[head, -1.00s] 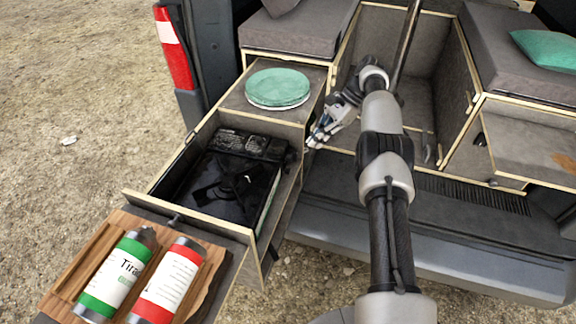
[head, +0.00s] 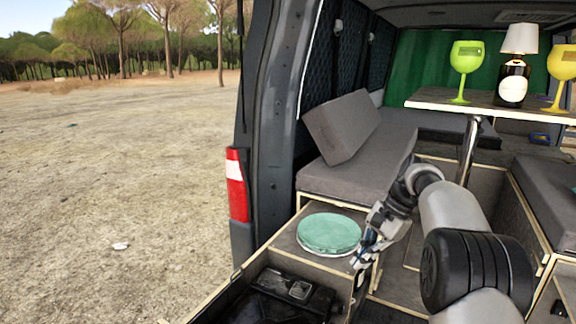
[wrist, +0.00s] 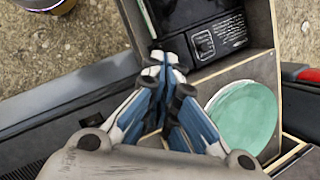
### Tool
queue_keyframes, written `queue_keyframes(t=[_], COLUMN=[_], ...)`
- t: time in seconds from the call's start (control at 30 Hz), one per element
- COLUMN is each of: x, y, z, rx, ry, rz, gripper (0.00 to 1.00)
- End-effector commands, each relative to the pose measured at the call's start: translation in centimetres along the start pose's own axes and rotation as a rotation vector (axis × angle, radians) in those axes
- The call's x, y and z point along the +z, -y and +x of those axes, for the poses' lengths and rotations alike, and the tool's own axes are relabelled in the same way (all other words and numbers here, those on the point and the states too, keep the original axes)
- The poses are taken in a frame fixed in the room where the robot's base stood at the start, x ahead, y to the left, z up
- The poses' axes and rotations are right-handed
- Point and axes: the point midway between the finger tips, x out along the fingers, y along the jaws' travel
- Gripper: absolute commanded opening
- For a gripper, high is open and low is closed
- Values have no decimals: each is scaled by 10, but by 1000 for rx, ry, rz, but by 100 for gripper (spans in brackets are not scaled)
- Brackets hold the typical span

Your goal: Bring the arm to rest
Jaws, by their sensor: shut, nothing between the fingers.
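My gripper (head: 366,250) hangs at the end of my arm, just right of the drawer cabinet with the green plates, in the head view. In the wrist view my gripper (wrist: 158,62) has its blue and white fingers closed together, with nothing between them. The green plates (head: 329,233) lie stacked on the cabinet top, apart from my gripper; they also show in the wrist view (wrist: 243,118) at the right.
An open drawer holds a black stove (head: 290,296). Behind are a grey bench (head: 357,178) and a table (head: 440,101) bearing green and yellow goblets and a lamp-topped bottle. The van's rear pillar (head: 268,110) stands left. Open ground lies beyond it.

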Motion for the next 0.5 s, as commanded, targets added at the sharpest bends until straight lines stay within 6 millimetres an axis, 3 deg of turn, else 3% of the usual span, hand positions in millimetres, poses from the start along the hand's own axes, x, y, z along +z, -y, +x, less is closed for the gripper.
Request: queue_keyframes(t=[0.03,0.2,0.37,0.5], x=[21,78,129,169], y=[-4,-32,-73,-119], z=[-17,-53,-72,-77], rx=[-2,6,23,43], ry=[-33,-140,-238,-324], rz=[-51,-223,-392,-545], gripper=[0,0,0,0])
